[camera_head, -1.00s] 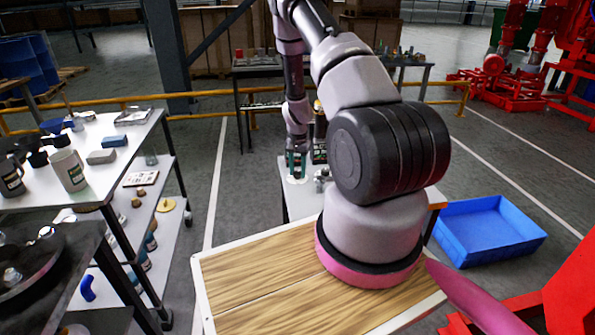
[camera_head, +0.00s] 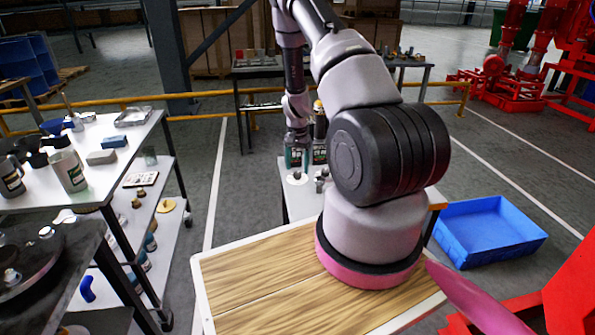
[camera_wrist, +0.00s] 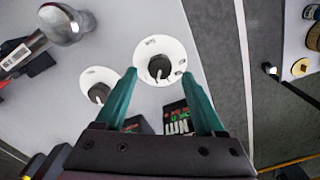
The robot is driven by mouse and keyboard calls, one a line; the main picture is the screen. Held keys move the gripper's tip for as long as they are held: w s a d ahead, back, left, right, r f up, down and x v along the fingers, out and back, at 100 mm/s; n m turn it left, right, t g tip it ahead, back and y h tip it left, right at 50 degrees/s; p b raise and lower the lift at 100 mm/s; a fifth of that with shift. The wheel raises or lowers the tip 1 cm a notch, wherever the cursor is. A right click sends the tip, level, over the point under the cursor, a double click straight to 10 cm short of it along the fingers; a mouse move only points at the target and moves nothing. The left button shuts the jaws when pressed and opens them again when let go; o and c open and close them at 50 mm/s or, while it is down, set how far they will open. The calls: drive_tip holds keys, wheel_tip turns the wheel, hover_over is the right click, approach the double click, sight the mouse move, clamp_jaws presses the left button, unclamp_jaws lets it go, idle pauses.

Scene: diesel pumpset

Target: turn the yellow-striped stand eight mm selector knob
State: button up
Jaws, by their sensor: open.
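In the wrist view a white round dial (camera_wrist: 173,52) with a dark selector knob (camera_wrist: 158,67) lies ahead of my open gripper (camera_wrist: 159,76). The knob shows between the two green fingertips, and nothing is held. A second, smaller-looking dial (camera_wrist: 88,80) with a dark knob (camera_wrist: 99,92) sits to the left, outside the left finger. I cannot make out yellow stripes or the size marking on either. In the head view my gripper (camera_head: 296,158) hangs just above a white dial (camera_head: 297,179) on the far table.
A metal part with a round end (camera_wrist: 62,24) lies left of the dials in the wrist view. A dark labelled box (camera_wrist: 178,118) is partly hidden by the right finger. A blue crate (camera_head: 488,232) stands on the floor at right. A cluttered white cart (camera_head: 100,190) stands at left.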

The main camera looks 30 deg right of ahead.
wheel_tip(320, 180, up, 8)
drive_tip(key=shift+r, duration=0.15)
idle(0.5)
wheel_tip(320, 180, up, 14)
drive_tip(key=t, duration=0.2)
hover_over(297, 172)
drive_tip(key=s+a, duration=0.1)
drive_tip(key=a, duration=0.3)
drive_tip(key=s+a+r+n+t+y, duration=0.1)
drive_tip(key=s+a+r, duration=0.25)
drive_tip(key=r, duration=0.35)
drive_tip(key=s+a+r+n+t+y, duration=0.15)
drive_tip(key=s+r, duration=0.25)
drive_tip(key=r, duration=0.4)
drive_tip(key=s+a+r+t, duration=0.1)
drive_tip(key=s+a+r, duration=0.1)
drive_tip(key=s, duration=0.4)
drive_tip(key=s+a+r+n, duration=0.1)
drive_tip(key=s+a+r, duration=0.1)
drive_tip(key=s+r, duration=0.3)
drive_tip(key=s+a+r+n+t, duration=0.1)
drive_tip(key=s+r, duration=0.3)
drive_tip(key=s, duration=0.4)
drive_tip(key=shift+a+t, duration=0.35)
drive_tip(key=shift+a, duration=0.4)
drive_tip(key=shift+r+n+h, duration=0.1)
drive_tip(key=shift+n+h, duration=0.15)
